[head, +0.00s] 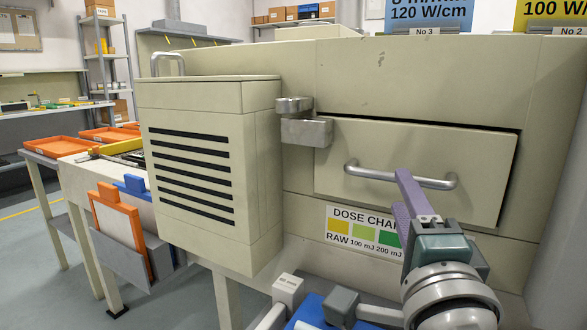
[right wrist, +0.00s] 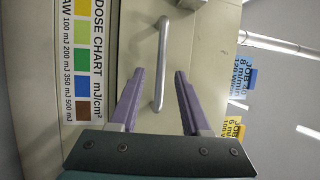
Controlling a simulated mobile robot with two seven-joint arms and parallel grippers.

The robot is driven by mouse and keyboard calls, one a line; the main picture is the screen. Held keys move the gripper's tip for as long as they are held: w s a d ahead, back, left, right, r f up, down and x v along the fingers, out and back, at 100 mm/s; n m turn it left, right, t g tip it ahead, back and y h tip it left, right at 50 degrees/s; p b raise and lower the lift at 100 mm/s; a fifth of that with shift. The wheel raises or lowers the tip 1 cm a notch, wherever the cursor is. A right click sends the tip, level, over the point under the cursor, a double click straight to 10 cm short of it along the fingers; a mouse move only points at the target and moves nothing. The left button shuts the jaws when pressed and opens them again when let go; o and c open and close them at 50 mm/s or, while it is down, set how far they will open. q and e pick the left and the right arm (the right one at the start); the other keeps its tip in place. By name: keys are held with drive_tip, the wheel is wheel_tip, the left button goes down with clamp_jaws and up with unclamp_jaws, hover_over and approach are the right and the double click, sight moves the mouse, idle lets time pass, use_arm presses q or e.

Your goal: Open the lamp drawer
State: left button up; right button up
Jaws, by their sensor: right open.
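The lamp drawer (head: 470,150) is a beige front panel in the large beige machine, with a dark gap along its top and right edges. Its silver bar handle (head: 372,174) runs across the panel. My right gripper (head: 404,178) has purple fingers and is at the handle's right half in the head view. In the right wrist view, the handle (right wrist: 161,60) shows between the two spread fingers of my right gripper (right wrist: 160,74). The fingers are open; I cannot tell whether they touch the bar.
A dose chart label (head: 350,228) is below the drawer. A metal bracket (head: 306,130) sticks out left of it, beside a vented beige box (head: 205,160) with a top handle. Orange trays (head: 75,148) lie on a bench at the left.

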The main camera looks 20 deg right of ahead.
sight(396, 153)
drive_tip(key=x, duration=0.6)
drive_tip(key=shift+a, duration=0.1)
drive_tip(key=shift+s, duration=0.1)
clamp_jaws()
idle(1.1)
